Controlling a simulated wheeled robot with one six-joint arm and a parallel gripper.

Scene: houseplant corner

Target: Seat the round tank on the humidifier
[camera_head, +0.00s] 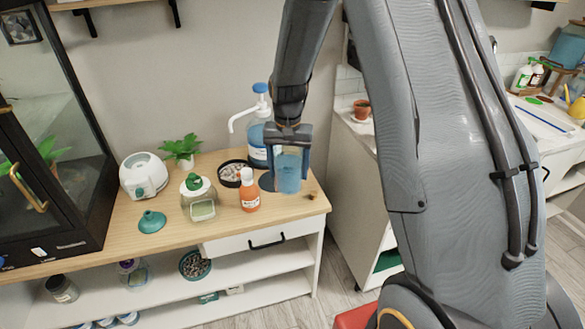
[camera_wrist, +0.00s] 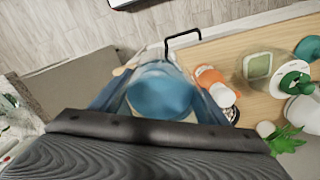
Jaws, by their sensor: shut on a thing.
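My gripper (camera_head: 289,136) is shut on a blue translucent round tank (camera_head: 287,176), at the right end of the wooden shelf top. In the wrist view the tank (camera_wrist: 160,95) shows as a blue round top between my fingers. I cannot tell whether its base touches the wood or hangs just above it. The white humidifier (camera_head: 143,175) stands at the left of the shelf top, well apart from my gripper, with a round light-coloured top and a small front dial. In the wrist view only part of a white body shows at the right edge, too cropped to identify.
Between tank and humidifier stand an orange bottle (camera_head: 249,190), a clear jar with a green cap (camera_head: 200,201), a dark dish (camera_head: 232,174) and a plant (camera_head: 181,148). A blue pump bottle (camera_head: 257,140) is behind. A green funnel (camera_head: 152,222) lies in front, and a glass cabinet (camera_head: 60,130) stands left.

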